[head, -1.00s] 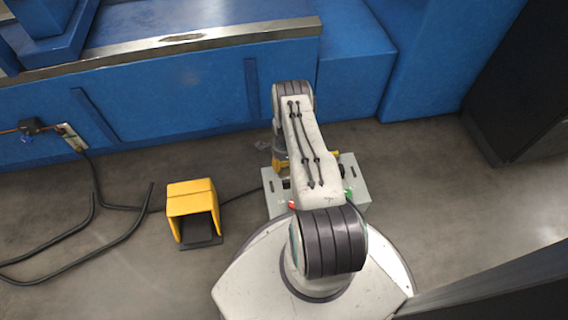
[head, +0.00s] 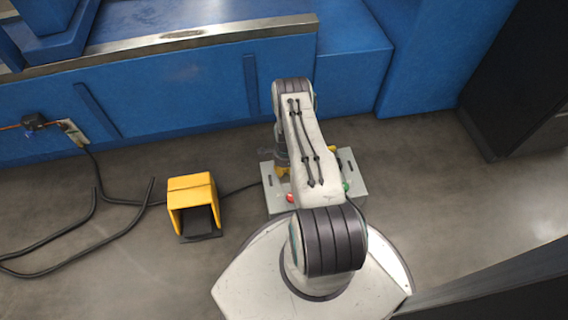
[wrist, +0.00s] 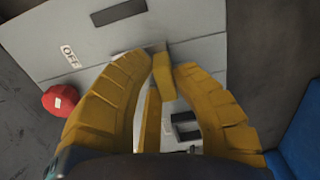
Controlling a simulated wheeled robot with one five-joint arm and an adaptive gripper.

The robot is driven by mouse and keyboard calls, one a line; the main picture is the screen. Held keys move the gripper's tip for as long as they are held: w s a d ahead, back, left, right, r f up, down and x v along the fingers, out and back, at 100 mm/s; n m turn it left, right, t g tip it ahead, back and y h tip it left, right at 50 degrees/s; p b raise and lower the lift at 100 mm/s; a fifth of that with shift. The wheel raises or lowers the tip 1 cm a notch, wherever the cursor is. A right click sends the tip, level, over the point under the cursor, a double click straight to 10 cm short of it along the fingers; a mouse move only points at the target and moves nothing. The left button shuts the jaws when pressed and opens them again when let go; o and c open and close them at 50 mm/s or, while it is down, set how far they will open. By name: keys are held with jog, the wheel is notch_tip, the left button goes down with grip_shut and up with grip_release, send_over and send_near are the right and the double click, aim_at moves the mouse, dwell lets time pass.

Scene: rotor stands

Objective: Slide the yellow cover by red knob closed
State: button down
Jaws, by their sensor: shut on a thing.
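The red knob (wrist: 60,100) sits on the grey box at the left in the wrist view, beside an OFF label. It also shows in the head view (head: 290,198), partly by my arm. My gripper (wrist: 158,68) has yellow fingers, shut on an upright yellow tab (wrist: 163,78) that looks like part of the yellow cover. A yellow strip (wrist: 152,122) runs below it between the fingers. The rest of the cover is hidden by the fingers. In the head view, my gripper (head: 282,171) is over the box's left part, mostly behind my arm.
The grey box (head: 270,205) lies on the floor, with a green knob (head: 346,186) on its right side. A yellow foot pedal (head: 192,190) and black cables lie to the left. A blue machine base (head: 180,110) stands behind. A dark cabinet (head: 520,90) is at the right.

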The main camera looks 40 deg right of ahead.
jog(key=shift+s+a+f, duration=0.1)
jog(key=shift+s+a, duration=0.2)
jog(key=shift+s, duration=0.25)
jog(key=c, duration=1)
grip_release()
jog(key=shift+w, duration=0.1)
jog(key=shift+d, duration=0.1)
jog(key=shift+r, duration=0.4)
notch_tip(320, 180, up, 11)
jog(key=shift+r, duration=0.15)
